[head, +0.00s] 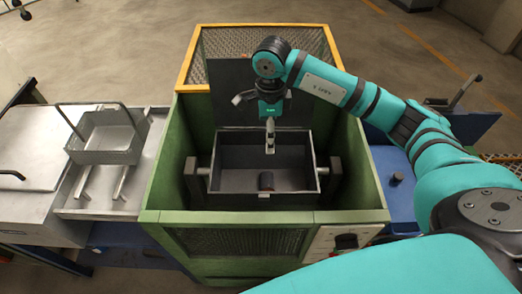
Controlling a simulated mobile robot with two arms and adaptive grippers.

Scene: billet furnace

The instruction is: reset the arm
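My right arm reaches in from the right over the green furnace housing. Its gripper (270,148) points down above the dark open box (235,187) inside the housing. The gripper shows nearly edge-on, so I cannot tell whether its fingers are open or shut. I see nothing held in it. My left gripper is not in view.
The green housing (165,190) surrounds the box with high walls, with a yellow-framed mesh (310,40) behind. A grey metal basket (106,158) with a handle stands on the left bench. A blue surface with a lever (465,92) lies right. A control panel (340,241) is on the front.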

